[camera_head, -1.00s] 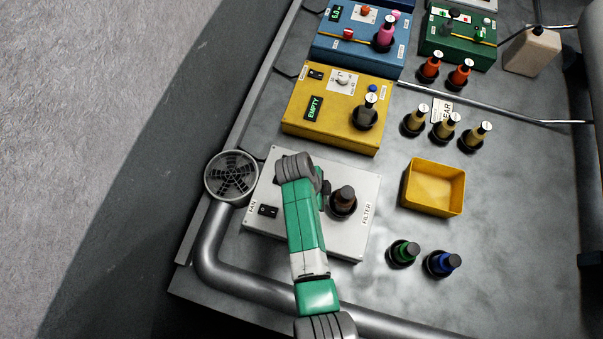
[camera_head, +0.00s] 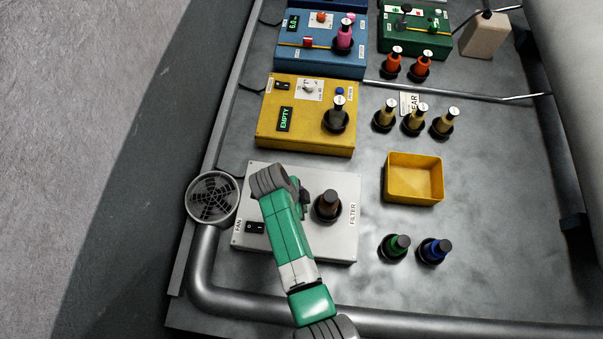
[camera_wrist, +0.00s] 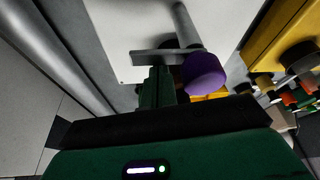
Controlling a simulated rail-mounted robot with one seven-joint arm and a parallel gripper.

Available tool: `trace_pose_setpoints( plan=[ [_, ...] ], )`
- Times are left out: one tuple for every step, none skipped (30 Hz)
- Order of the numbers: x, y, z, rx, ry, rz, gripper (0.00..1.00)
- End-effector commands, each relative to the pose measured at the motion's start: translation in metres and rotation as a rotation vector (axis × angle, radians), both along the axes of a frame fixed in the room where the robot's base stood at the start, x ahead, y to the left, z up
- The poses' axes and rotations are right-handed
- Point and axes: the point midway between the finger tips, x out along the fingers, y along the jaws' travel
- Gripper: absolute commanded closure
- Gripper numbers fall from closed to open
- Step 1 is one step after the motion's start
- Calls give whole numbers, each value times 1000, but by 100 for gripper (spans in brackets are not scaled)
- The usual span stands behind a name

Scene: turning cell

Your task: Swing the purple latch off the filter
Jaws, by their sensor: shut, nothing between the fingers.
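The purple latch (camera_wrist: 203,75) shows in the wrist view as a round purple knob beside a flat grey bar. In the head view my arm hides the latch, so its position over the filter cannot be told there. My gripper (camera_wrist: 160,86) is shut and empty. Its fingertips are close to the bar, left of the purple knob; contact is unclear. In the head view the fingers are mostly hidden behind my arm.
The white box (camera_head: 344,243) carries a fan switch at left. A round vent (camera_head: 213,198) and thick pipe are at left. A yellow box (camera_head: 305,145) stands behind, a yellow bin (camera_head: 414,199) at right. Green (camera_head: 396,247) and blue (camera_head: 434,250) bottles stand nearer.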

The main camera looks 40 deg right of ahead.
Motion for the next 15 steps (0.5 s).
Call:
trace_pose_setpoints(
  plan=[
    [0, 0, 0, 0, 0, 0, 100],
    [0, 0, 0, 0, 0, 0, 100],
    [0, 0, 0, 0, 0, 0, 100],
    [0, 0, 0, 0, 0, 0, 100],
    [0, 0, 0, 0, 0, 0, 100],
    [-1, -1, 0, 0, 0, 0, 100],
    [-2, -2, 1, 0, 0, 0, 100],
    [-4, -4, 2, 0, 0, 0, 100],
    [-8, -7, 3, 0, 1, 0, 100],
    [-13, -11, 4, 0, 1, 0, 100],
    [-18, -15, 5, 0, 2, -1, 100],
    [-26, -22, 5, 0, 2, -1, 100],
    [-32, -27, 6, 0, 2, 0, 100],
    [-26, -25, 13, -2, -4, 6, 100],
    [-21, -21, 23, -3, -7, 7, 100]
  ],
)
